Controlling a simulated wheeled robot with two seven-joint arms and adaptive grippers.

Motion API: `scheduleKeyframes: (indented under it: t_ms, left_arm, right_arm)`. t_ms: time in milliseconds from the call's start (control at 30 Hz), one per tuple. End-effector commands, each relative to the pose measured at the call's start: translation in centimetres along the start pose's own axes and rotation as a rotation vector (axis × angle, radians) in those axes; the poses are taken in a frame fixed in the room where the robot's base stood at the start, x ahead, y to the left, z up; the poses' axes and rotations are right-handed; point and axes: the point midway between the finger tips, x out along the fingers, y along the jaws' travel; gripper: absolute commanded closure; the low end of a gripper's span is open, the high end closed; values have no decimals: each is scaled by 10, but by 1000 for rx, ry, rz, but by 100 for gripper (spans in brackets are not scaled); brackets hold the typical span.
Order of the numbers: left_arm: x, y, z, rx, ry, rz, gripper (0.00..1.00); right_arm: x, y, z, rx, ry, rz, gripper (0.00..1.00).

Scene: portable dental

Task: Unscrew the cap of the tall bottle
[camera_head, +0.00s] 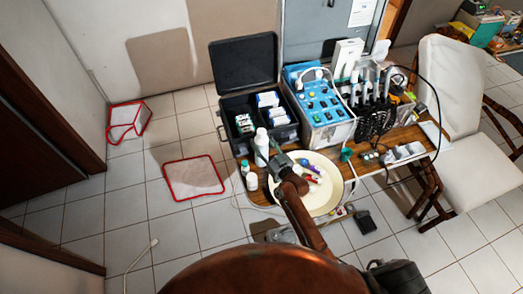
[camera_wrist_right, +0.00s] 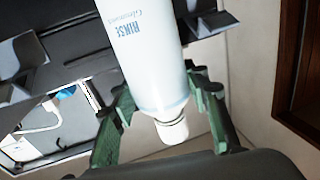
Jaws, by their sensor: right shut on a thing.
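The tall bottle (camera_head: 261,138) is white and stands upright at the left edge of the wooden table, in front of the black case. The tall bottle also shows close up in the right wrist view (camera_wrist_right: 147,55), with blue "RINSE" lettering. Its white ribbed cap (camera_wrist_right: 172,129) is on it. My right gripper (camera_head: 266,157) is at the bottle in the head view. In the wrist view its green fingers (camera_wrist_right: 160,98) lie on both sides of the bottle body and are shut on it. My left gripper is not in view.
A round cream tray (camera_head: 332,200) with several small coloured items sits right of the gripper. Two small bottles (camera_head: 251,181) stand at the table's left edge. An open black case (camera_head: 232,107) and a blue device (camera_head: 318,105) stand behind. A white chair (camera_head: 450,90) is at right.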

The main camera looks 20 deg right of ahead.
Motion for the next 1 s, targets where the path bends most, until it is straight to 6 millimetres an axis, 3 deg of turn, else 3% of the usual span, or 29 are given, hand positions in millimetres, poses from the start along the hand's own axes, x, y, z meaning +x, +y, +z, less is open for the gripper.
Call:
scheduleKeyframes:
  t_ms: [433, 767, 1000]
  left_arm:
    - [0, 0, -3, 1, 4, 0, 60]
    - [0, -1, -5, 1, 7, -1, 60]
    - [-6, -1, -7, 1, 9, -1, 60]
  right_arm:
    - [0, 0, 0, -1, -1, 0, 100]
    - [0, 0, -2, -1, 2, 0, 100]
    - [1, 0, -26, -1, 5, 1, 100]
